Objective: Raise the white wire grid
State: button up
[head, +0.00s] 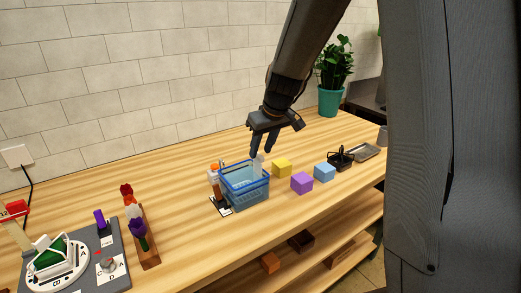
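My gripper (262,153) points down from the dark arm, just above the back of the blue basket (246,198). A small pale, whitish piece (258,166) shows right below the fingertips at the basket's back rim. It may be part of the white wire grid, but it is too small to tell. No other white wire grid can be made out. The fingers look close together, and I cannot tell whether they hold the pale piece. The basket's inside looks pale blue, and its floor is hard to see.
Yellow (281,167), purple (301,183) and blue (324,172) blocks stand right of the basket. A small black rack (341,160) and a tray (364,152) lie further right. A wooden flower holder (148,240) and a grey panel (88,262) are at left.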

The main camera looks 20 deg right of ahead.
jog(key=shift+x, duration=0.9)
grip_shut()
notch_tip(320, 180, up, 8)
jog(key=p, duration=0.3)
jog(key=shift+f+p, duration=0.15)
jog(key=shift+p, duration=0.25)
jog(key=shift+w, duration=0.15)
grip_release()
jog(key=shift+r, duration=0.25)
jog(key=shift+f, duration=0.1)
